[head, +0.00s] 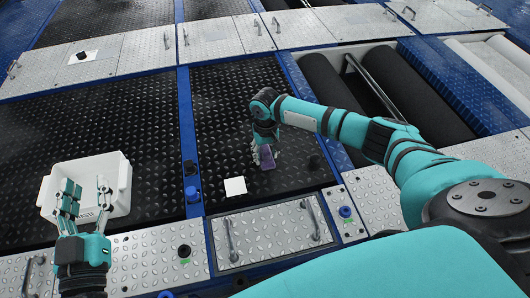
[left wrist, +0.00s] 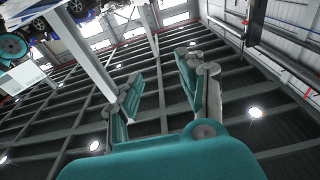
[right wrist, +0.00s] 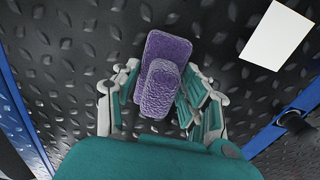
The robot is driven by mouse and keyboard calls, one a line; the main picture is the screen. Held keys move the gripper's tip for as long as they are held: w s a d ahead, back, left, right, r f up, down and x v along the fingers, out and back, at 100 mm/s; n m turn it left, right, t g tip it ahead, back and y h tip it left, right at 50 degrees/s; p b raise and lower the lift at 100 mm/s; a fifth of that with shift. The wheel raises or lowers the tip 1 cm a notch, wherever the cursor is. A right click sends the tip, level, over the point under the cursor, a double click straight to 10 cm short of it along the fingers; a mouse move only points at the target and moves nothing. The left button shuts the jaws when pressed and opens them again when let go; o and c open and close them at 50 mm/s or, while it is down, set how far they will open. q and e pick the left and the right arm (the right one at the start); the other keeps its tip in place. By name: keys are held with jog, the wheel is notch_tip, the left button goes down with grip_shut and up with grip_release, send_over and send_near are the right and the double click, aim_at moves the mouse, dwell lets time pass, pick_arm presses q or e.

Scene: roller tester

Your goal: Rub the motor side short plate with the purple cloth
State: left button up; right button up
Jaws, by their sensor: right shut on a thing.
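The purple cloth (head: 267,162) is folded into a small pad; it also shows in the right wrist view (right wrist: 161,83) between the fingers. My right gripper (head: 264,148) is shut on it and points down at the black diamond-tread plate (head: 226,108) between the blue rails. The cloth is at or very near this plate's surface; I cannot tell whether it touches. I cannot tell from a marking that this is the motor side short plate. My left gripper (head: 84,196) is open and empty, pointing up, in front of the white bin; its fingers also show apart in the left wrist view (left wrist: 160,95).
A white bin (head: 123,190) stands on the left black plate. Silver plates with handles (head: 270,234) lie in front. Dark rollers (head: 345,95) are at the right.

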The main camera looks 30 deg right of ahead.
jog(key=shift+w+a+p, duration=0.15)
jog(key=shift+a+p, duration=0.35)
jog(key=shift+a, duration=0.25)
jog(key=shift+w+a+f+p, duration=0.15)
jog(key=shift+a+p, duration=0.15)
jog(key=shift+a, duration=0.5)
jog(key=shift+d+p, duration=0.4)
jog(key=shift+d, duration=0.05)
jog(key=shift+s+d+p, duration=0.2)
jog(key=shift+d+p, duration=0.1)
jog(key=shift+d, duration=0.15)
jog(key=shift+s+d+p, duration=0.2)
jog(key=shift+d+p, duration=0.3)
jog(key=shift+d, duration=0.25)
jog(key=shift+w+a+p, duration=0.25)
jog(key=shift+a+p, duration=0.1)
jog(key=shift+a, duration=0.45)
pick_arm(q)
jog(key=s+a+f+g+y, duration=0.2)
jog(key=s+f+g, duration=0.3)
jog(key=f, duration=0.3)
jog(key=s+a+f+g+y, duration=0.2)
jog(key=s+a+f+g, duration=0.1)
jog(key=s+f+g, duration=0.3)
notch_tip(320, 180, down, 2)
jog(key=shift+a+f+n+g, duration=0.2)
jog(key=shift+f+n+g, duration=0.1)
jog(key=shift+g, duration=0.5)
